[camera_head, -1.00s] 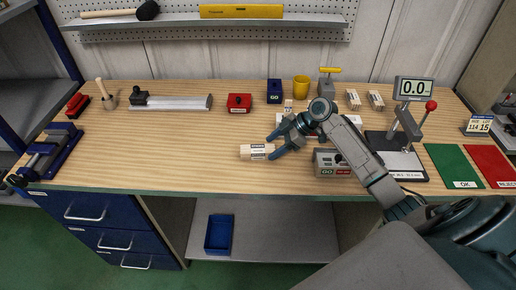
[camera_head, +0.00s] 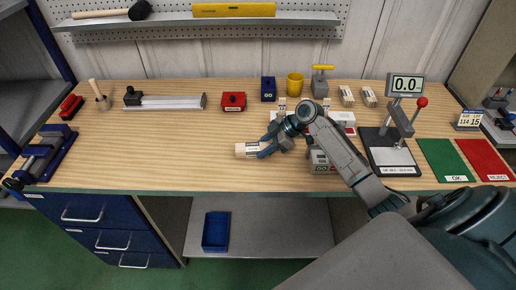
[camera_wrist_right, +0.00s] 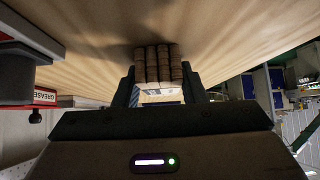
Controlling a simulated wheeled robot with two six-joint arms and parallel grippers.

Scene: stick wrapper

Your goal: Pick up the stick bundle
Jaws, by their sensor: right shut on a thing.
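The stick bundle (camera_head: 244,150) is a pale wooden block of sticks with a printed white wrapper, low over or on the front middle of the workbench. My right gripper (camera_head: 266,150) is shut on its right end in the head view. In the right wrist view the brown stick ends (camera_wrist_right: 158,64) sit between the two fingers, with the white wrapper (camera_wrist_right: 160,96) below them. Whether the bundle touches the wood cannot be told. My left gripper is not in view.
A grey-and-red box (camera_head: 320,160) stands close to the right of my gripper. A gauge stand (camera_head: 392,150), green mat (camera_head: 447,160) and red mat (camera_head: 484,158) lie further right. A red block (camera_head: 233,101) and blue block (camera_head: 268,89) stand behind.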

